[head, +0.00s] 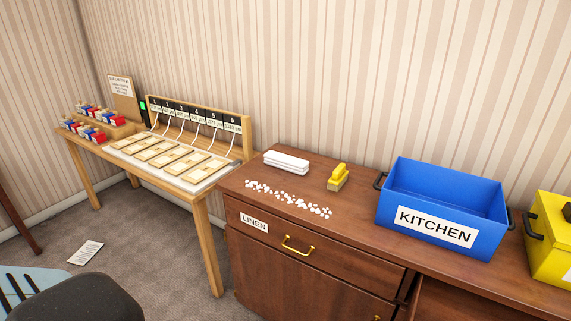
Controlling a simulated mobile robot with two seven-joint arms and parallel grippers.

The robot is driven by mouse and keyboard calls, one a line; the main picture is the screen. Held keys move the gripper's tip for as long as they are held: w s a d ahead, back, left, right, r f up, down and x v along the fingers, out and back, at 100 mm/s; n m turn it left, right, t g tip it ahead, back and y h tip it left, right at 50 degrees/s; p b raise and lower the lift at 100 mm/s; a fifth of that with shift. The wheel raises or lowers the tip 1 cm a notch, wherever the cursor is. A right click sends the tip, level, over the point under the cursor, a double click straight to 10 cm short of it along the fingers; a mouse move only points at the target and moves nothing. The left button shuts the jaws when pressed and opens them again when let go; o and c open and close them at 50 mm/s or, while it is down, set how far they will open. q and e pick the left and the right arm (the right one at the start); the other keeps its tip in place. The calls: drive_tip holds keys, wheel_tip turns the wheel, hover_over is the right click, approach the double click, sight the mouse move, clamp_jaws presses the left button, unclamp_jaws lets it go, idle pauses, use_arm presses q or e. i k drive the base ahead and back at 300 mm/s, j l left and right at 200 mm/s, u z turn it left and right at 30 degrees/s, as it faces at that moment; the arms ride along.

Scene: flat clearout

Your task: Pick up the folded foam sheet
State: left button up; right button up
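The folded foam sheet appears to be the white, flat, layered block (286,162) lying near the back of the brown wooden sideboard (352,222), left of a yellow brush-like object. It lies flat with nothing on top of it. Neither of my grippers is visible in the head view.
White crumbs (290,198) are scattered in front of the block. A yellow brush-like object (338,178) stands right of it. A blue KITCHEN crate (441,207) and a yellow box (551,247) stand farther right. A wooden table (207,196) with labelled pads adjoins on the left. A chair (75,300) is lower left.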

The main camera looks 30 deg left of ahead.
sight(291, 164)
drive_tip(key=j+z, duration=0.15)
drive_tip(key=j, duration=0.25)
drive_tip(key=j+z, duration=0.15)
drive_tip(key=j, duration=0.25)
drive_tip(key=k+j+z, duration=0.15)
drive_tip(key=j, duration=0.25)
drive_tip(key=j+z, duration=0.15)
drive_tip(key=j, duration=0.25)
drive_tip(key=k+j+z, duration=0.15)
drive_tip(key=j, duration=0.25)
drive_tip(key=k+j+z, duration=0.15)
drive_tip(key=j, duration=0.2)
drive_tip(key=k+j+z, duration=0.15)
drive_tip(key=j, duration=0.25)
drive_tip(key=i, duration=0.05)
